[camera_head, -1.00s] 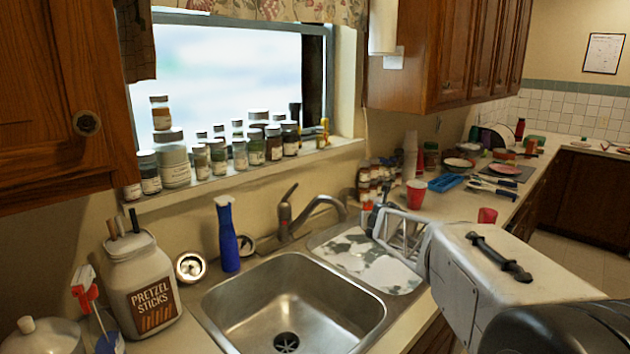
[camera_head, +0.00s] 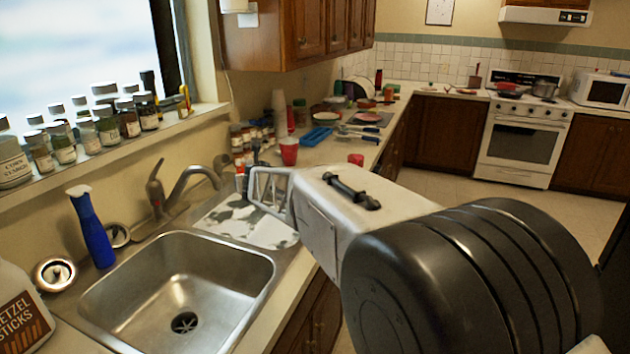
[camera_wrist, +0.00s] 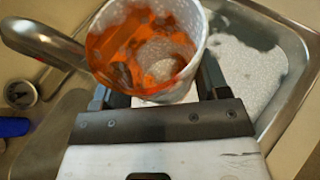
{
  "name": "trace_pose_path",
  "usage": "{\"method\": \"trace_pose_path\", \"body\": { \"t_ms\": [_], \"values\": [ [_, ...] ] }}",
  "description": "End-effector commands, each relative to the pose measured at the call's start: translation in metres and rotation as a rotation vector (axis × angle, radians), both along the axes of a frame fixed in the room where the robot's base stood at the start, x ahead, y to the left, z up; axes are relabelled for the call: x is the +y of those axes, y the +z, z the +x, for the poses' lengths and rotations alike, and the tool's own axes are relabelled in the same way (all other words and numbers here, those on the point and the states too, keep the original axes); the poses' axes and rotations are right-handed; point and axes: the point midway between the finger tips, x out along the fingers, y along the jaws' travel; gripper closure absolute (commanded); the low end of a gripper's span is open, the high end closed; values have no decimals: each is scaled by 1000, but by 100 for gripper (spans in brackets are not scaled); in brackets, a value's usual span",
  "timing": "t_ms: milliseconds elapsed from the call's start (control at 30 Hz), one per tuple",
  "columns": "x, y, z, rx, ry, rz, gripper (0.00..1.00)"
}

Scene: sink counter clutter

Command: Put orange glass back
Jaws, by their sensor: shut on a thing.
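The orange glass (camera_wrist: 150,45), a clear tumbler with orange patches, is in the wrist view, its open rim facing the camera. My gripper (camera_wrist: 155,90) is shut on it, with one finger on each side. In the head view my gripper (camera_head: 256,182) is over the back of the right-hand sink section, and the glass is largely hidden there. I cannot tell whether the glass touches anything below.
The empty steel sink basin (camera_head: 180,290) is left of my gripper, with the faucet (camera_head: 185,190) behind. A red cup (camera_head: 289,150), spice jars (camera_head: 240,138) and a blue tray (camera_head: 316,137) stand on the counter beyond. A blue bottle (camera_head: 92,230) stands at the left.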

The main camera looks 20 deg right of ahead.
Motion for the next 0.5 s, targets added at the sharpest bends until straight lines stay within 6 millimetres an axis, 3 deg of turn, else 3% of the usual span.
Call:
{"method": "trace_pose_path", "body": {
  "t_ms": [167, 500],
  "values": [
    [-9, 1, 3, -1, 15, 1, 65],
    [-46, 0, 14, 1, 79, -1, 65]
  ]
}}
